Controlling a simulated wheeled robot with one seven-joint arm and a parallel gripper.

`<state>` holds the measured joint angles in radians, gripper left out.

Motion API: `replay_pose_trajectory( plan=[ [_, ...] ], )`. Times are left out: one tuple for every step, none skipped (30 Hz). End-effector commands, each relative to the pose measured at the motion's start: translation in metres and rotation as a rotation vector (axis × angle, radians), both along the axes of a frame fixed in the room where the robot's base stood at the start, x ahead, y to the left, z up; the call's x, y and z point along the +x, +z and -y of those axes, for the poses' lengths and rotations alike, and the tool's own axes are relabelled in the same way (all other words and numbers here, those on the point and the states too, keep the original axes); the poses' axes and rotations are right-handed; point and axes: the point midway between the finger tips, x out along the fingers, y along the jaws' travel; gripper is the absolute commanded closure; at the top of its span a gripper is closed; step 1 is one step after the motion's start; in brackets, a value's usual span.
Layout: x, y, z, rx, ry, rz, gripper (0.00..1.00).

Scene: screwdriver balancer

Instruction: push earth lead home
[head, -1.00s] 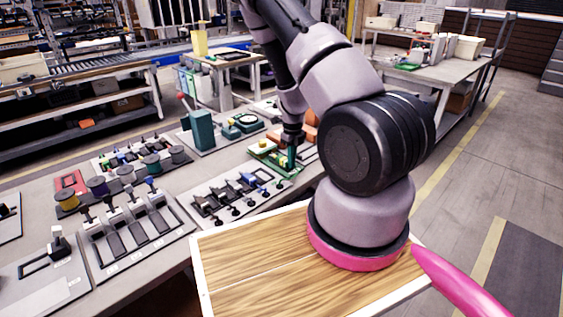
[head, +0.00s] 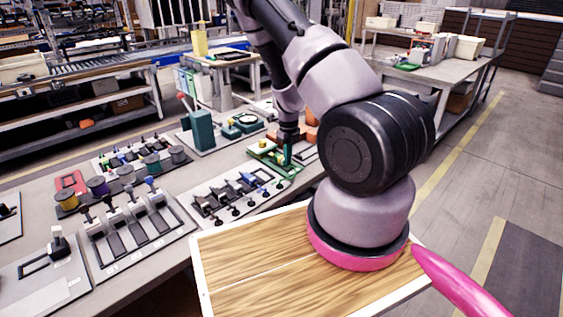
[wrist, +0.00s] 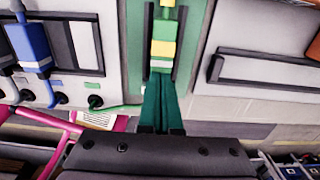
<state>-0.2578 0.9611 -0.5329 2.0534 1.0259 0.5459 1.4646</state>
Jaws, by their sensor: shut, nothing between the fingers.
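The earth lead's green-and-yellow striped body (wrist: 163,48) lies in a dark-sided slot on a green plate (wrist: 196,40) in the wrist view. My gripper (wrist: 163,82) has its teal fingers closed together and empty. The fingertips are at the near end of the striped body; I cannot tell whether they touch. A thin green cable (wrist: 122,108) runs from beside the fingers to a black plug on the left. In the head view my gripper (head: 287,164) points down at the green plate (head: 268,156) at the bench's right side. The lead's far end is cut off in the wrist view.
A panel with blue and black levers (head: 235,192) lies left of the green plate. A blue lever (wrist: 30,42) is close on the left in the wrist view. A white-framed recess (wrist: 262,70) lies to the right. A wooden-topped surface (head: 255,262) is nearer me.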

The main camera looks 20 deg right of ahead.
Motion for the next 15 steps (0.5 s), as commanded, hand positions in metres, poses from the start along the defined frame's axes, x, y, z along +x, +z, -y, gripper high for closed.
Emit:
replay_pose_trajectory(
  plan=[
    [0.0013,-0.0001,-0.0005,0.000,0.001,0.000,1.00],
    [0.0019,-0.0001,-0.0007,0.000,0.001,0.000,1.00],
    [0.0026,-0.0002,-0.0010,0.000,0.001,0.000,1.00],
    [0.0032,-0.0002,-0.0012,-0.001,0.001,0.000,1.00],
    [0.0037,-0.0002,-0.0012,-0.001,0.000,0.000,1.00],
    [0.0044,-0.0003,-0.0015,-0.001,0.000,0.000,1.00],
    [0.0048,-0.0003,-0.0016,-0.001,0.000,0.000,1.00],
    [0.0053,-0.0003,-0.0017,-0.001,0.000,0.000,1.00],
    [0.0060,-0.0003,-0.0020,-0.001,0.000,-0.001,1.00],
    [0.0066,-0.0003,-0.0022,-0.001,0.001,-0.001,1.00],
    [0.0070,-0.0003,-0.0023,-0.001,0.001,-0.001,1.00],
    [0.0078,-0.0003,-0.0026,-0.001,0.001,-0.001,1.00],
    [0.0083,-0.0003,-0.0027,-0.001,0.001,-0.001,1.00],
    [0.0089,-0.0003,-0.0029,-0.001,0.001,-0.001,1.00],
    [0.0097,-0.0003,-0.0032,0.000,0.001,-0.001,1.00]
  ],
)
